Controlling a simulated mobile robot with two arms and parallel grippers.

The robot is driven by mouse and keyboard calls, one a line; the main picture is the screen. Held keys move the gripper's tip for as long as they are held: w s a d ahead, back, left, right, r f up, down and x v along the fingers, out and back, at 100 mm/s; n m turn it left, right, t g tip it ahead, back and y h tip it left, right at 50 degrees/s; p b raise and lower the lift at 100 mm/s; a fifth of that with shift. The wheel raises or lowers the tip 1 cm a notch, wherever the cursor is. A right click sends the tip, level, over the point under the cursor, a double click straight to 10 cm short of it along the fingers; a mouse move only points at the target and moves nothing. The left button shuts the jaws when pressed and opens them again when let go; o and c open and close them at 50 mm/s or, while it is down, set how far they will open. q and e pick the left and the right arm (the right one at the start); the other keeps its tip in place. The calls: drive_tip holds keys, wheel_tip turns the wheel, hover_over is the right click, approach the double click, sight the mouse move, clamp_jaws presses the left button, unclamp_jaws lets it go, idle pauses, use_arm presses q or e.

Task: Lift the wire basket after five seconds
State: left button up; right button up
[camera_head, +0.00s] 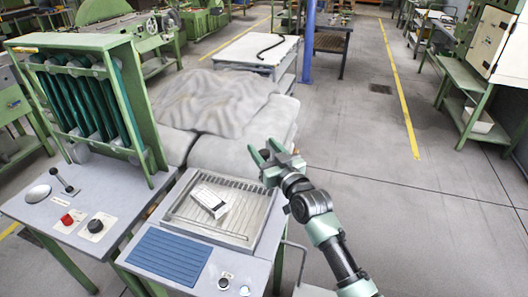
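The wire basket (239,222) looks like a shallow rectangular metal rack with thin parallel bars, set in the top of a grey bench in the lower middle of the head view. A small white box (209,201) with dark markings lies tilted on it. My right gripper (264,154) is above and beyond the basket's far right corner. Its green fingers are spread with nothing visible between them. It appears apart from the basket. My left gripper is not in view.
The bench has a blue ribbed pad (170,256) and small knobs in front. A green frame machine (90,95) with a red button (67,219) stands at left. Grey covered bulk (215,105) lies behind the basket. The floor at right is open.

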drive_tip(key=shift+s+f, duration=0.15)
drive_tip(key=shift+f, duration=0.2)
drive_tip(key=shift+s+d, duration=0.1)
drive_tip(key=shift+s, duration=0.1)
drive_tip(key=b+v, duration=0.1)
drive_tip(key=v, duration=0.6)
drive_tip(key=shift+s+r, duration=0.1)
drive_tip(key=shift+r, duration=0.05)
